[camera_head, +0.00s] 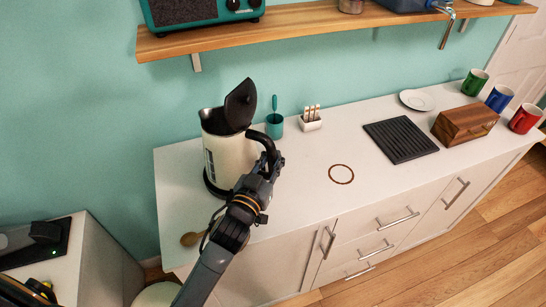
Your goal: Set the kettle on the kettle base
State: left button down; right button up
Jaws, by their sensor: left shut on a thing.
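The cream kettle (226,158) stands upright at the left end of the white counter, with its black lid (240,104) raised open. My left gripper (265,161) is shut on the kettle's black handle (264,140), on its right side. The black kettle base (211,187) shows as a dark edge under the kettle's bottom left; the kettle hides most of it. I cannot tell whether the kettle rests fully on the base or is slightly above it. My right gripper is out of view.
A teal cup (274,126) and a small white holder (310,120) stand close behind the kettle. A wooden spoon (191,239) lies in front. A black ribbed mat (400,140) and wooden box (465,124) are right. A shelf (300,20) hangs above.

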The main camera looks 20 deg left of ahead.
pick_arm(q)
jog(key=c, duration=1.5)
grip_release()
jog(key=shift+o, duration=0.2)
jog(key=shift+f, duration=0.3)
jog(key=shift+s+a+r, duration=0.1)
jog(key=shift+s+a, duration=0.1)
jog(key=shift+s, duration=1.2)
jog(key=s+a+p, duration=0.1)
jog(key=s, duration=0.7)
jog(key=shift+a+p, duration=0.15)
jog(key=shift+p, duration=0.2)
jog(key=shift+s, duration=0.1)
